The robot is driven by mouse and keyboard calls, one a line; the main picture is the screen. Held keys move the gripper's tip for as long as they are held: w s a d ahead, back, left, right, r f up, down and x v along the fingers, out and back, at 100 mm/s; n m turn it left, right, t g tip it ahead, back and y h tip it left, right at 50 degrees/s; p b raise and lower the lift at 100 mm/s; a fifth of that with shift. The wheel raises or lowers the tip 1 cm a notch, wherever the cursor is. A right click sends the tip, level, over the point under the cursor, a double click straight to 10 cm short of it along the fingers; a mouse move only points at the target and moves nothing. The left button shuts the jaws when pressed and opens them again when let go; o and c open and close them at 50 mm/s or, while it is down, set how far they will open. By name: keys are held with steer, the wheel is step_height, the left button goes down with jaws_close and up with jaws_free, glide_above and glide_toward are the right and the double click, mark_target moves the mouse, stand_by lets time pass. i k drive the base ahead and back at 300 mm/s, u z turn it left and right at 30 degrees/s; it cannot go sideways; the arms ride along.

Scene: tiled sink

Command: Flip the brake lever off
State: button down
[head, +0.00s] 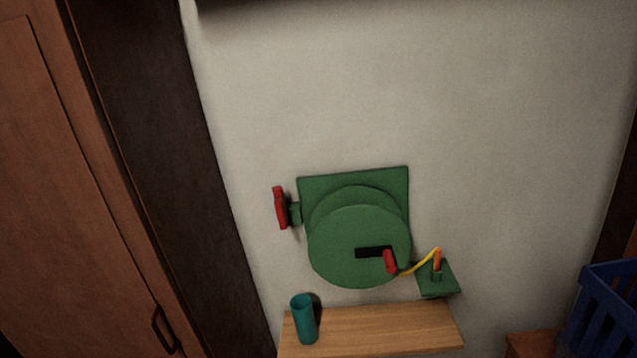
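A green round reel (358,245) is mounted on a square green plate (385,180) on the wall. A red lever (280,208) sits on a short green stub at the left side of the reel; it stands nearly upright, leaning slightly. I take it to be the brake lever. A black crank arm (372,252) with a red handle (390,262) is on the front of the reel. My gripper does not show in this view.
A wooden shelf (375,325) below the reel carries a teal cup (305,320). A yellow line (420,265) runs to an orange piece (437,260) in a green bracket (440,283). A brown door (75,190) is left; a blue basket (605,310) lower right.

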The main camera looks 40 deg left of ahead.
mark_target(281, 208)
steer(key=u, duration=0.05)
steer(key=i, duration=1.6)
steer(key=u, duration=2.25)
